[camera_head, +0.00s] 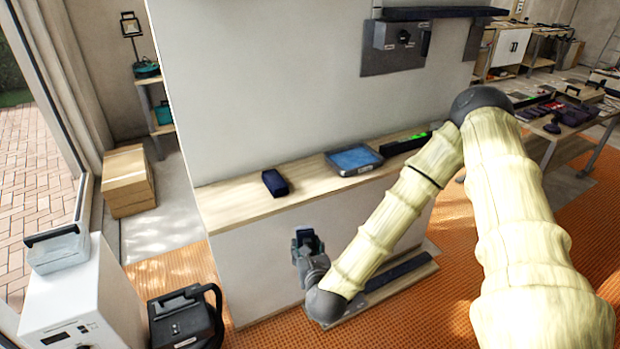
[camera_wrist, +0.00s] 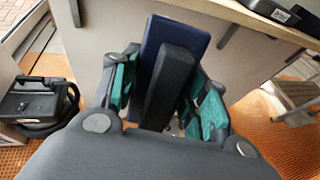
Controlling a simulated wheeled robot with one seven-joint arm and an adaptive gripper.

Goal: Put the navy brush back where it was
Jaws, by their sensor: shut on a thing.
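The navy brush (camera_wrist: 197,35), a flat navy block with a black grip along it, is in the wrist view between the green-padded fingers of my gripper (camera_wrist: 165,92). My gripper is shut on it. In the head view my gripper (camera_head: 307,243) is in front of the white panel, below the wooden ledge (camera_head: 235,204). Only a small dark part of the brush shows there. A dark navy block (camera_head: 275,183) lies on the ledge, above and left of my gripper. I cannot tell where the brush was before.
A blue tray (camera_head: 354,160) and a black bar with green lights (camera_head: 405,143) are on the ledge, right of the navy block. A black vacuum-like case (camera_head: 186,318) and a white cabinet (camera_head: 75,305) are at lower left. A low board (camera_head: 395,283) is below my arm.

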